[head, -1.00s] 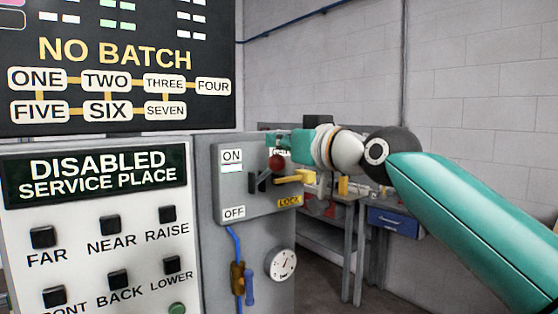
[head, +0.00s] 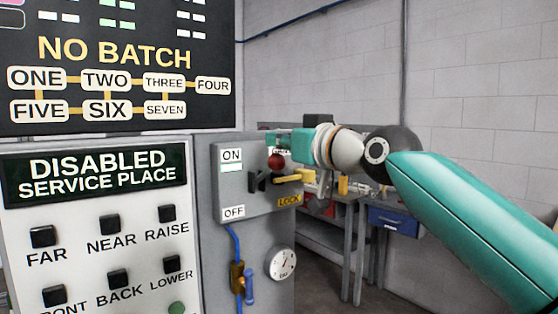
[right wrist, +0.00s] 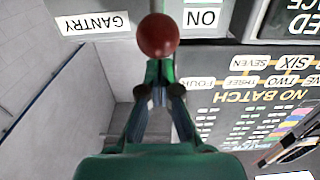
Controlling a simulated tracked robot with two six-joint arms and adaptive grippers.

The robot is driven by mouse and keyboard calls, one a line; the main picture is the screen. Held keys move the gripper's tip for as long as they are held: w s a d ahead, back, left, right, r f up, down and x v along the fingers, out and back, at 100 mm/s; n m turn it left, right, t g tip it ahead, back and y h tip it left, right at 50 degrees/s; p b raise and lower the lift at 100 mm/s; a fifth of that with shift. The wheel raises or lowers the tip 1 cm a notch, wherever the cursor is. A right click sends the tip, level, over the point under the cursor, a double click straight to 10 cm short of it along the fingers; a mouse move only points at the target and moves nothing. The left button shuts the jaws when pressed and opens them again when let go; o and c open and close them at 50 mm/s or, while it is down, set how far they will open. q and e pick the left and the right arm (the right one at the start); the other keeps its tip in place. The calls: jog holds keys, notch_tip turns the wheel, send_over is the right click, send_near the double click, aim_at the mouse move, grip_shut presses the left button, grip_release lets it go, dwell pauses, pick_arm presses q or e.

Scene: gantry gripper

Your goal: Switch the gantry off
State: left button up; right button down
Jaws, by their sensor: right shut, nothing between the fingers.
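The grey switch box (head: 233,190) carries an ON label (head: 232,156) at the top and an OFF label (head: 233,213) below. Its lever has a red knob (head: 275,161), which stands nearer ON than OFF. My right gripper (head: 276,146) is shut and empty at the knob's upper edge, partly covering the area behind. In the right wrist view, the shut fingertips (right wrist: 159,68) are right at the red knob (right wrist: 157,37); I cannot tell whether they touch. The ON label (right wrist: 202,18) and a GANTRY label (right wrist: 92,23) also show there. My left gripper is not in view.
A yellow handle (head: 295,177) and a LOCK tag (head: 289,200) sit just right of the lever. A button panel (head: 75,215) stands at the left. A gauge (head: 282,264) is below the box. A workbench with a blue drawer (head: 394,221) is behind.

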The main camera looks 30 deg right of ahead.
jog(key=shift+f, duration=0.1)
notch_tip(320, 180, down, 4)
jog(key=b, duration=0.3)
jog(key=shift+s+b, duration=0.1)
jog(key=shift+b, duration=0.25)
jog(key=shift+w+f+b, duration=0.25)
jog(key=shift+f+b, duration=0.55)
jog(key=shift+f, duration=0.1)
jog(key=shift+s+f+b, duration=0.15)
jog(key=shift+f+b, duration=0.1)
jog(key=shift+b, duration=0.1)
jog(key=shift+s+r, duration=0.55)
jog(key=shift+s, duration=0.45)
jog(key=b, duration=0.2)
send_near(282, 162)
jog(key=shift+w+f, duration=0.35)
jog(key=shift+w, duration=0.2)
jog(key=shift+w+f, duration=0.4)
jog(key=shift+w, duration=0.2)
